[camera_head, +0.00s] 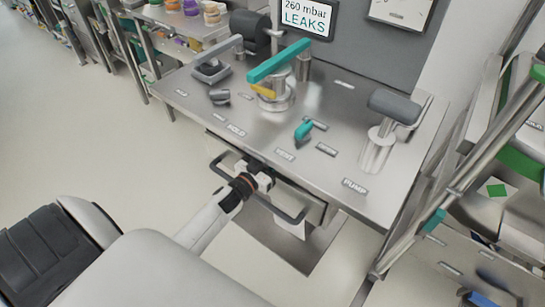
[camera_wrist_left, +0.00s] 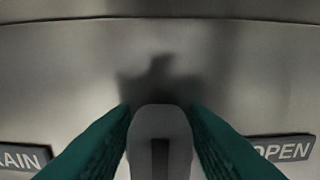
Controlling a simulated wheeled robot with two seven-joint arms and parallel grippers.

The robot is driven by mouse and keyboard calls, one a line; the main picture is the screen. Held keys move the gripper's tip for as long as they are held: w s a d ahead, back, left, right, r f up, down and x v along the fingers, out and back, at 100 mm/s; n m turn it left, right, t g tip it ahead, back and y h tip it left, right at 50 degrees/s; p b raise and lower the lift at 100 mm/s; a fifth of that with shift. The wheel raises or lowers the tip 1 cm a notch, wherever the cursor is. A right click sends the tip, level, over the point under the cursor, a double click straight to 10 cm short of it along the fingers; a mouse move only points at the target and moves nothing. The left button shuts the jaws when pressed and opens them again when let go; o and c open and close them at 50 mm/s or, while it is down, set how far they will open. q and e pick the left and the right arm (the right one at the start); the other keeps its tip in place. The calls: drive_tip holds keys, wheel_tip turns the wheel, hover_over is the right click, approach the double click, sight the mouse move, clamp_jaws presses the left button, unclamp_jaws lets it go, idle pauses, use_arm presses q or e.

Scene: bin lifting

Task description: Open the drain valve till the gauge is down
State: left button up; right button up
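The steel bench (camera_head: 330,175) has a front face below its top edge. My left gripper (camera_head: 264,172) is at that front edge, by the dark rail handle. In the left wrist view a grey drain valve handle (camera_wrist_left: 160,122) with a dark slot stands between the teal fingers of the left gripper (camera_wrist_left: 160,108). The fingers lie against both its sides. A label ending in "AIN" (camera_wrist_left: 22,160) is at the left and an "OPEN" label (camera_wrist_left: 284,149) at the right. The display (camera_head: 306,17) reads 260 mbar, LEAKS. A dial gauge (camera_head: 402,10) is partly cut off. My right gripper is not visible.
The bench top carries a teal lever (camera_head: 280,62), a small teal knob (camera_head: 303,131), a grey knob (camera_head: 220,97) and a grey pump handle (camera_head: 394,106). A rail handle (camera_head: 290,216) runs below the front edge. A metal frame stands at the right. Open floor lies at the left.

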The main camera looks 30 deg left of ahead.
use_arm(q)
drive_tip(key=shift+m, duration=0.4)
drive_tip(key=m, duration=0.4)
drive_tip(key=shift+d+f, duration=0.1)
drive_tip(key=shift+d, duration=0.25)
drive_tip(key=m, duration=0.3)
drive_tip(key=m+b, duration=0.1)
drive_tip(key=shift+d+f, duration=0.25)
drive_tip(key=shift+d, duration=0.05)
drive_tip(key=m, duration=0.1)
drive_tip(key=m+b, duration=0.1)
drive_tip(key=m, duration=0.3)
drive_tip(key=shift+s+d+f, duration=0.1)
drive_tip(key=shift+d+f, duration=0.1)
drive_tip(key=shift+f, duration=0.15)
drive_tip(key=m, duration=0.1)
drive_tip(key=m+b, duration=0.2)
drive_tip(key=m, duration=0.1)
drive_tip(key=shift+f, duration=0.25)
drive_tip(key=shift+d+m, duration=0.1)
drive_tip(key=shift+m, duration=0.2)
drive_tip(key=o, duration=0.7)
